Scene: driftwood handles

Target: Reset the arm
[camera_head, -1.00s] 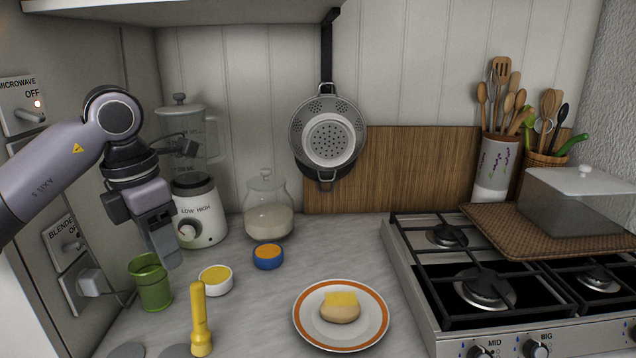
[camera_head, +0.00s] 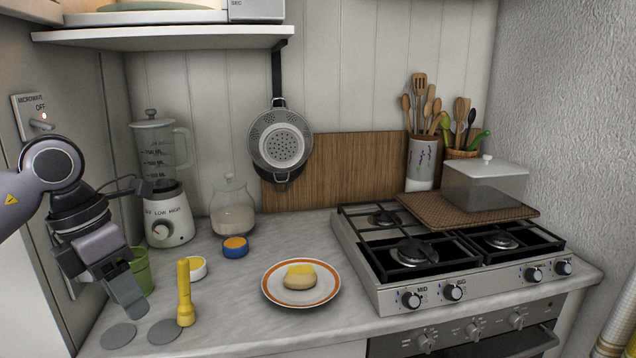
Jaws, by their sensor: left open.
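My left arm comes in from the left edge of the head view. My left gripper (camera_head: 128,296) points down and is open, with nothing seen between its fingers. It hangs in front of the green cup (camera_head: 140,272), partly hiding it, and left of the yellow flashlight-shaped item (camera_head: 185,295). My right gripper is not in view.
The counter holds a blender (camera_head: 164,200), a glass jar (camera_head: 233,207), a blue bowl (camera_head: 235,248), a white bowl (camera_head: 197,268) and a plate (camera_head: 270,298) with food. A gas stove (camera_head: 395,285) stands right. A shelf (camera_head: 170,38) overhangs the blender.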

